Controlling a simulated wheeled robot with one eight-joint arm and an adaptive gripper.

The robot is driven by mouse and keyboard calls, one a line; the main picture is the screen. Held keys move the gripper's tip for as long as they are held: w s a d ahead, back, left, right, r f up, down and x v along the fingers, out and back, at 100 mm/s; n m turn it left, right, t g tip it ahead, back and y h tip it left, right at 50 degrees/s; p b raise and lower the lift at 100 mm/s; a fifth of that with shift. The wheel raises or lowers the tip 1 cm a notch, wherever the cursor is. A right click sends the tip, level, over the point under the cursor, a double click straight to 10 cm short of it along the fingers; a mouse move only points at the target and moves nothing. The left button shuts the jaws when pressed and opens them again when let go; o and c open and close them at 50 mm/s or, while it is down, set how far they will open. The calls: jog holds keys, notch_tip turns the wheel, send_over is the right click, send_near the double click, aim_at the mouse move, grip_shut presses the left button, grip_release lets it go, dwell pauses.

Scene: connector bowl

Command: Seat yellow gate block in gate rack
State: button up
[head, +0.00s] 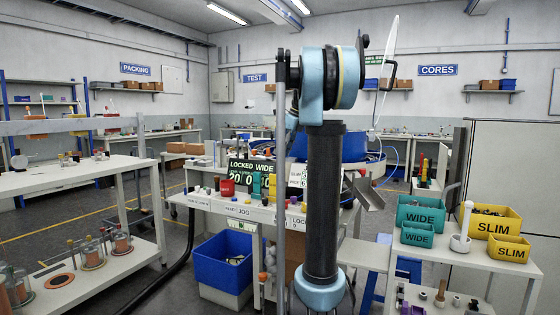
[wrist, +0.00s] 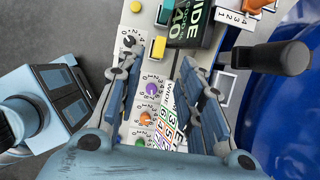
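My gripper (wrist: 160,68) is open in the wrist view, its two fingers spread over a pale panel with nothing held between them. A small yellow block (wrist: 158,47) sits on the panel just beyond the fingertips, apart from them. It may be the gate block. A teal block (wrist: 163,14) stands farther off. A white strip numbered 4 3 2 1 (wrist: 236,19) lies at the upper right; I cannot tell whether it is the gate rack. In the head view a yellow piece (head: 273,187) shows on the bench left of my arm. My gripper is not discernible there.
Coloured knobs (wrist: 147,118) line the panel. A large blue bowl (wrist: 290,110) is at the right. Teal WIDE bins (head: 420,216) and yellow SLIM bins (head: 495,226) stand on the right bench.

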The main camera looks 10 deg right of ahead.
jog(key=s+a+f+n+h, duration=0.1)
jog(key=s+f+n, duration=0.3)
jog(key=s, duration=0.3)
jog(key=s+a+f+n, duration=0.2)
jog(key=s+f+n, duration=0.2)
jog(key=s, duration=0.4)
jog(key=s+a+f+n+h, duration=0.1)
jog(key=s+f+n, duration=0.3)
jog(key=s, duration=0.3)
jog(key=s+f+n+h, duration=0.1)
jog(key=s+f+n, duration=1.2)
jog(key=s+f, duration=0.6)
notch_tip(320, 180, down, 3)
jog(key=shift+s+d+r+h, duration=0.1)
jog(key=shift+s+d+h, duration=0.05)
jog(key=shift+d+h, duration=0.15)
